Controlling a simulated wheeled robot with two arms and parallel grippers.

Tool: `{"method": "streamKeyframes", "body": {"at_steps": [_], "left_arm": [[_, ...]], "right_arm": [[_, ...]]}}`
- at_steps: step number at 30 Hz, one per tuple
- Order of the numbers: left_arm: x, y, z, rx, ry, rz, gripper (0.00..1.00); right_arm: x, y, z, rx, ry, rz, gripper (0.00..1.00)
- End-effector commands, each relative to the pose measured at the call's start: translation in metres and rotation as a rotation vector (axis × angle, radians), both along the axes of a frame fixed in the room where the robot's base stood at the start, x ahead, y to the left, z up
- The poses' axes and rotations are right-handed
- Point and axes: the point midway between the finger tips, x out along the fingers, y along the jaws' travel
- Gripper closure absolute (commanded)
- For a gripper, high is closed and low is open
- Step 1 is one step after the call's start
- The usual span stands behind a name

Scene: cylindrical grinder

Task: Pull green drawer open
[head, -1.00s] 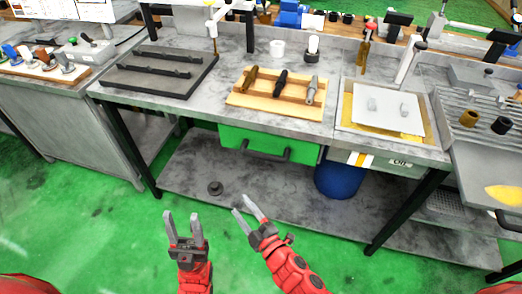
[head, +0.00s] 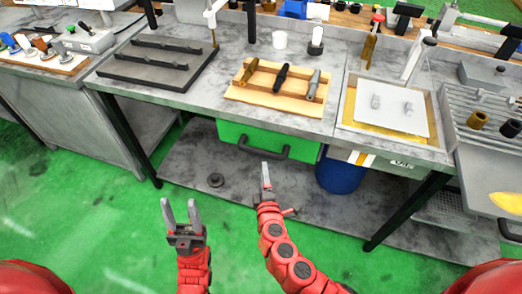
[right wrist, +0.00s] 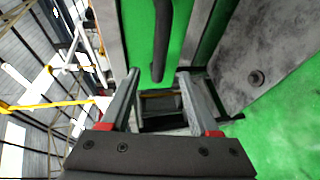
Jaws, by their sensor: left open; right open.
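The green drawer (head: 226,133) is under the middle of the grey workbench, with a dark bar handle (head: 262,151) on its front. It looks shut. My right gripper (head: 266,176) is just below and in front of the handle, open and empty, seen edge-on in the head view. In the right wrist view the handle (right wrist: 163,40) stands out from the green drawer front (right wrist: 140,40), beyond and between the open fingers (right wrist: 158,85); I see no contact. My left gripper (head: 181,213) is open and empty over the green floor, to the left and lower.
The workbench (head: 200,92) carries a wooden tray (head: 240,95) with tools and a dark rack (head: 130,72). A blue bin (head: 340,175) stands under it, right of the drawer. A small dark round piece (head: 215,180) lies on the lower shelf. Floor in front is clear.

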Motion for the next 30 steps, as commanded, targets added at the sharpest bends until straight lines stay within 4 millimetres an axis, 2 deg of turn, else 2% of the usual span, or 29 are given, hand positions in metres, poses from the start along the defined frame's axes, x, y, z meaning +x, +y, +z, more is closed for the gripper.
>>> {"method": "streamKeyframes", "body": {"at_steps": [6,15,22,30], "left_arm": [[0.000,0.000,0.007,0.000,0.000,0.000,0.50],[0.000,0.000,0.008,0.000,0.000,0.000,0.50],[0.000,0.000,0.005,0.000,0.000,0.000,0.50],[0.000,0.000,0.005,0.000,0.000,0.000,0.50]], "right_arm": [[0.040,0.003,-0.006,-0.001,-0.001,-0.005,0.38],[0.087,0.008,-0.015,0.002,-0.001,0.000,0.38],[0.107,0.009,-0.019,0.002,-0.002,-0.001,0.38],[0.110,0.010,-0.021,0.001,0.001,0.001,0.38]]}}
